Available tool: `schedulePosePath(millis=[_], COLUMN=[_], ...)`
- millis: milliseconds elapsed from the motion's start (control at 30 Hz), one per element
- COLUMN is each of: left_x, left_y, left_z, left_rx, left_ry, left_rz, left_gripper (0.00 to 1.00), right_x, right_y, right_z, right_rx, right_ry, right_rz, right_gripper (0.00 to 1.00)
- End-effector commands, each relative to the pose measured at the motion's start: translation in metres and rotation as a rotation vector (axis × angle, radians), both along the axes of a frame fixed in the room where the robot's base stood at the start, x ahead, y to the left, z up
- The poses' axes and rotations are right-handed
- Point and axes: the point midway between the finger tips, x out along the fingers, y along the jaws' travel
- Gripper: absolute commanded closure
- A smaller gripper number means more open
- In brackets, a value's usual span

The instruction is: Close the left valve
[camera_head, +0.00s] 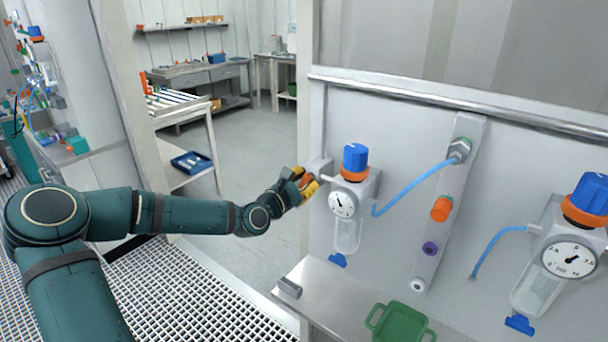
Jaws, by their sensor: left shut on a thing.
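The left valve unit on the grey wall panel has a blue knob (355,157) over an orange ring, a round white gauge (342,204) and a clear bowl (347,236). A grey block (319,167) sits at its left side. My left gripper (309,185), with yellow and dark fingers, is at this left side, just below the block. It is shut on a small orange part there, which looks like the valve's handle; the fingers hide most of it. My right gripper is not in view.
A second unit with a blue knob (590,193) and gauge (569,258) is at the right. Blue hoses (411,187) and a port strip (450,205) lie between. A green tray (401,324) sits on the ledge (335,290) below. Open floor lies left of the panel.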

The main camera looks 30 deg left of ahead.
Motion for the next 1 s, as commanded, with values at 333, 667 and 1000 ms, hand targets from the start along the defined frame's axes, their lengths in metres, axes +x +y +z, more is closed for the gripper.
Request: schedulePosePath(millis=[333, 667, 1000], left_x=[0.001, 0.001, 0.001], left_y=[-0.002, -0.003, -0.003], left_z=[0.005, 0.004, 0.002], left_rx=[0.331, 0.644, 0.907], left_ry=[-0.035, -0.061, -0.082], left_rz=[0.000, 0.001, 0.001], left_gripper=[1.00, 1.00, 1.00], right_x=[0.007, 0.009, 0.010], right_y=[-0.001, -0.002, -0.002], right_z=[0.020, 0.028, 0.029], right_rx=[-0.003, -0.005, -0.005], right_ry=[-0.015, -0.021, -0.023], right_rz=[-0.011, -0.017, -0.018], right_gripper=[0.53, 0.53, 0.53])
